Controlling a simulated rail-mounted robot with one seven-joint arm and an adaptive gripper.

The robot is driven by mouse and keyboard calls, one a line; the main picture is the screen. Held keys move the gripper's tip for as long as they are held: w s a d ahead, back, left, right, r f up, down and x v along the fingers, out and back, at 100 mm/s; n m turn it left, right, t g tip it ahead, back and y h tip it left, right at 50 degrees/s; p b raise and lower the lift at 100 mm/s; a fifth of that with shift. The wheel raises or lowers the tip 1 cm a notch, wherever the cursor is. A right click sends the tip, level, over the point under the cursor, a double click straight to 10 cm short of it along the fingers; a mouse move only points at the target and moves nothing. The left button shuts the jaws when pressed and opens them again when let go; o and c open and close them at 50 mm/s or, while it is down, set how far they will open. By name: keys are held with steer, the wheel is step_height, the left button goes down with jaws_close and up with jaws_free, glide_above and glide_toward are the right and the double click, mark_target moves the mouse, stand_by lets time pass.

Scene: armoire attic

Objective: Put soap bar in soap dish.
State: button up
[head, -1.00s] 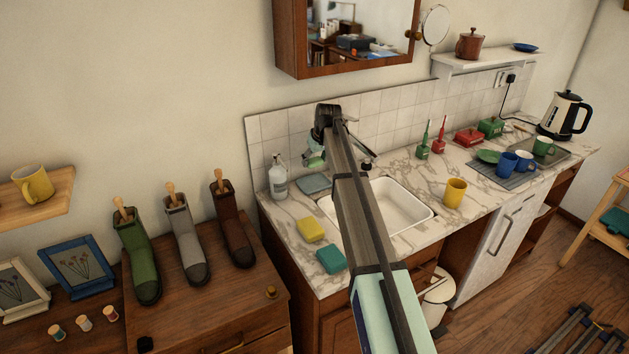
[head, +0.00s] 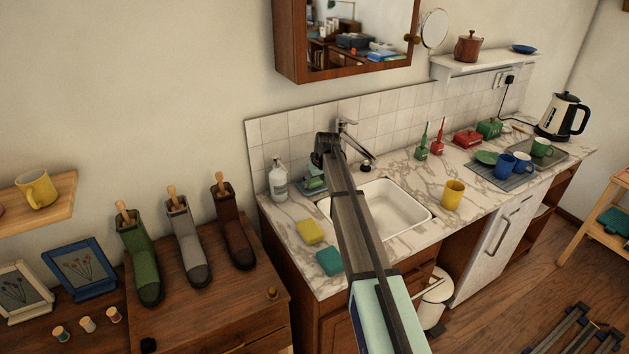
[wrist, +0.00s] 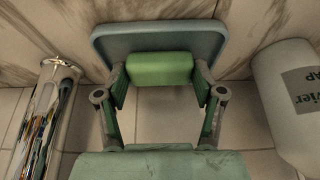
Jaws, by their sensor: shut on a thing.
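A green soap bar (wrist: 160,69) is between the fingertips of my gripper (wrist: 160,84) in the wrist view. My gripper is shut on it from both sides. The blue-grey soap dish (wrist: 215,42) lies behind and around the bar in that view, so the bar is over the dish. I cannot tell if the bar touches the dish floor. In the head view my gripper (head: 314,183) is low at the dish (head: 325,189), at the back left of the counter by the sink. My arm and gripper partly hide the bar and dish there.
A soap bottle (wrist: 292,100) stands right of the dish in the wrist view and the chrome tap (wrist: 45,115) left. In the head view the sink (head: 395,212) is to the right. A yellow sponge (head: 310,232) and a teal sponge (head: 329,262) lie in front.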

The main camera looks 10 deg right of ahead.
steer(key=o, duration=1.3)
steer(key=shift+f, duration=0.1)
steer(key=b+v, duration=0.2)
steer(key=v, duration=1)
